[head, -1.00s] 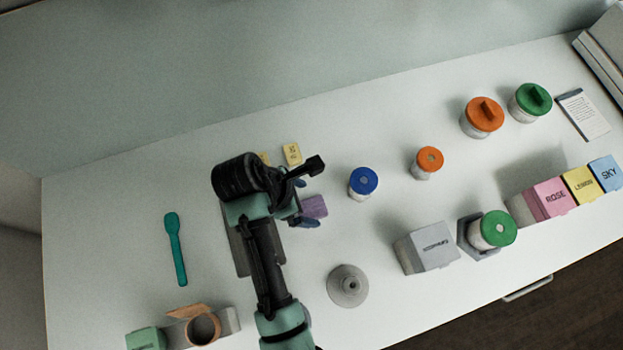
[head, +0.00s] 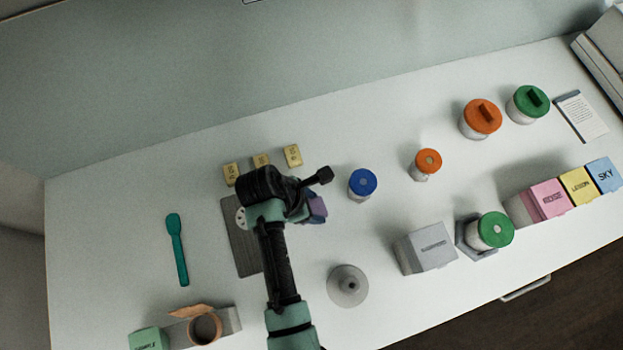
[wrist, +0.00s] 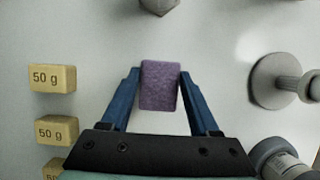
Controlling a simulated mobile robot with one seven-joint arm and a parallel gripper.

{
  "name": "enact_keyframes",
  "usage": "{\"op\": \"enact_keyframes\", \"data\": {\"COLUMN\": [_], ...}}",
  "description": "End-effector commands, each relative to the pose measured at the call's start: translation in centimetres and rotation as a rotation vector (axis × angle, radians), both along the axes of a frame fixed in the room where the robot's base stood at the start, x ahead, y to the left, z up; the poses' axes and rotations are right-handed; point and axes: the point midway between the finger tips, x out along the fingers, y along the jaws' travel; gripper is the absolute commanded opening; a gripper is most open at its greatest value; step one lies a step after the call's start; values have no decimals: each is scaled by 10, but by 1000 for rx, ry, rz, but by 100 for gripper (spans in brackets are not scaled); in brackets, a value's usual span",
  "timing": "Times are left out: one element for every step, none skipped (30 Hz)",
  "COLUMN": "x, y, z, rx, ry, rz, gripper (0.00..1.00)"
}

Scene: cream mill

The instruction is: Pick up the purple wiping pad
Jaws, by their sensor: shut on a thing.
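The purple wiping pad (wrist: 159,86) is a small block between the two blue fingers of my gripper (wrist: 159,88) in the wrist view. Both fingers press on its sides. In the head view the pad (head: 317,207) shows in part at the right of my wrist, with my gripper (head: 310,210) mostly hidden under my arm. I cannot tell exactly how high the pad is above the table.
Several yellow 50 g blocks (head: 292,155) stand behind my wrist. A blue-lidded jar (head: 363,183) is close on the right, and a grey knobbed disc (head: 347,286) is in front. A dark grey mat (head: 243,252) lies left of my arm. Table right of the teal spatula (head: 177,250) is partly clear.

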Motion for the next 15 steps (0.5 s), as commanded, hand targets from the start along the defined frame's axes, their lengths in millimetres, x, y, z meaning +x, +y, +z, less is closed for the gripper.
{"op": "enact_keyframes", "data": {"x": [0,0,0,0,0,0,0,0,0,0,0,0,0,1,1], "y": [0,0,0,0,0,0,0,0,0,0,0,0,0,0,0], "z": [0,0,0,0,0,0,0,0,0,0,1,2,3,6,10], "rx": [0,0,0,0,0,0,0,0,0,0,0,0,0,0,0], "ry": [0,0,0,0,0,0,0,0,0,0,0,-1,-1,-2,-2], "rz": [0,0,0,0,0,0,0,0,0,0,0,0,-1,0,0], "gripper": [33,27,20,15,9,9,9,9,9,9,9,9,9,9,9]}}
